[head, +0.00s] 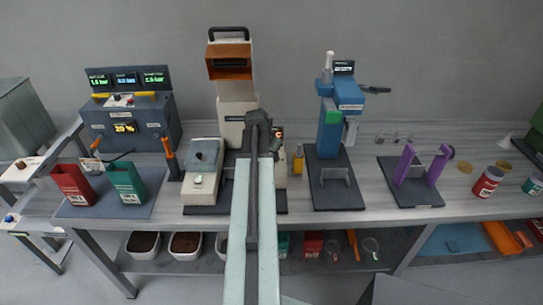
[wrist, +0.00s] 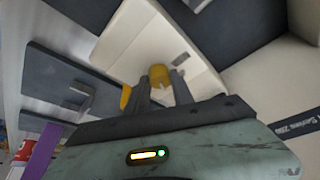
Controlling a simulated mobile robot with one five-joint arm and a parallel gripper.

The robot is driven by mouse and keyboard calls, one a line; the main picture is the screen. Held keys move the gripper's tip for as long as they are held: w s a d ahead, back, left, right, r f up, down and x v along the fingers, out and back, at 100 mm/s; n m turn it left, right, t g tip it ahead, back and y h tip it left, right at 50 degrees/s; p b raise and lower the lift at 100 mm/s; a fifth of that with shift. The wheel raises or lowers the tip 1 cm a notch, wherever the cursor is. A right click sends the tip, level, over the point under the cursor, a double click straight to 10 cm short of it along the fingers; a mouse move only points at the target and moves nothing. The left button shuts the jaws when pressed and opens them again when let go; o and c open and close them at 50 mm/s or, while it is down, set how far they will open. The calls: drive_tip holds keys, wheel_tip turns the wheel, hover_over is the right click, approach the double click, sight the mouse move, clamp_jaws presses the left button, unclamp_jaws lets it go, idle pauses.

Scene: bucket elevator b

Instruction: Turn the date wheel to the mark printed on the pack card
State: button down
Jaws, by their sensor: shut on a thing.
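My gripper (wrist: 160,86) is shut on a small yellow knob (wrist: 159,75) in the wrist view. The knob is at a cream machine part (wrist: 130,42), and the fingers cover its lower part. I cannot tell whether this knob is the date wheel, and no mark on it can be read. In the head view my arm covers part of the cream machine (head: 236,100) and hides the grip. No pack card can be made out for certain, and no printed mark is readable.
A yellow upright piece (head: 298,158) stands right of the cream machine. A blue press (head: 331,130) and a purple bracket (head: 404,165) are further right. Red (head: 72,186) and green (head: 126,182) bins stand left, before a grey console (head: 130,115). Several jars are far right.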

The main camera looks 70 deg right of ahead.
drive_tip(key=c, duration=1.1)
unclamp_jaws()
drive_tip(key=p+v, duration=0.7)
drive_tip(key=shift+a+r, duration=0.2)
drive_tip(key=shift+r, duration=0.1)
